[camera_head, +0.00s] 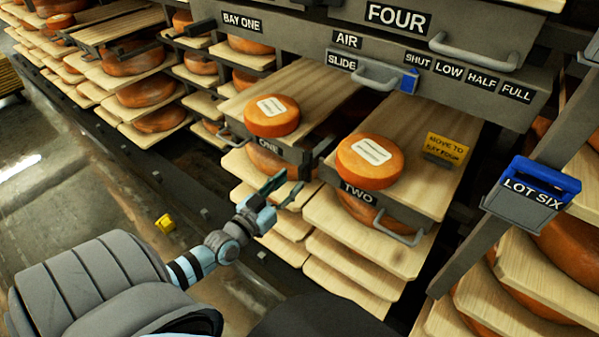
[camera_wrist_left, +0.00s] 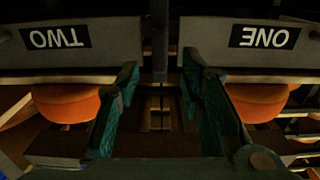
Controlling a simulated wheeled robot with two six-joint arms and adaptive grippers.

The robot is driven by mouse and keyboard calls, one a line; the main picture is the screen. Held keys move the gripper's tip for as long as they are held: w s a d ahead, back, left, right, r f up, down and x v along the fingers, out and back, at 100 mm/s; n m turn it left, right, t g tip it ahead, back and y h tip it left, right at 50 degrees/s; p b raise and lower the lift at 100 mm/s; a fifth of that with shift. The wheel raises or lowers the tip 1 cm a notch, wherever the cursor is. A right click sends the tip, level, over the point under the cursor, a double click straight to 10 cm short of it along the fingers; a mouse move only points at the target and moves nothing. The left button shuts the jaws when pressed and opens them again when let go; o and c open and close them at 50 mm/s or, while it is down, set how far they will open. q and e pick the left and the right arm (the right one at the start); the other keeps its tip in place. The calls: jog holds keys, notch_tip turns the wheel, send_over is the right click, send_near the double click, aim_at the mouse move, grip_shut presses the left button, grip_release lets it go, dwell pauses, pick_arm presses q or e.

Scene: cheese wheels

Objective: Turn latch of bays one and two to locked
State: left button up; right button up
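The bay one board (camera_head: 268,145) and the bay two board (camera_head: 358,192) stand side by side, their front labels reading ONE and TWO. Both labels show upside down in the left wrist view, TWO (camera_wrist_left: 55,38) on the left and ONE (camera_wrist_left: 264,37) on the right. A dark upright piece (camera_wrist_left: 160,40) stands in the gap between them; whether it is a latch I cannot tell. My left gripper (camera_head: 284,189) is open and empty in front of and below this gap, its teal fingers (camera_wrist_left: 160,78) apart. No latch position is readable. My right gripper is not in view.
An orange cheese wheel (camera_head: 272,116) sits on board one and another (camera_head: 370,161) on board two. Handles stick out in front, one below TWO (camera_head: 400,236). A blue-topped LOT SIX box (camera_head: 532,193) hangs at right. Open floor (camera_head: 70,180) lies at left.

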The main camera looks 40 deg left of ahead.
aim_at(300, 174)
pick_arm(q)
jog(key=w+b, duration=0.1)
jog(key=w, duration=0.4)
jog(key=shift+f, duration=0.15)
jog(key=shift+w, duration=0.2)
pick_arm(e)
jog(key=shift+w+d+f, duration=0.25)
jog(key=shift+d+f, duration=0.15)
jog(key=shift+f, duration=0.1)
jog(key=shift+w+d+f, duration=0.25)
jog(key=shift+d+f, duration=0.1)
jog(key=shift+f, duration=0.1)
pick_arm(q)
grip_shut()
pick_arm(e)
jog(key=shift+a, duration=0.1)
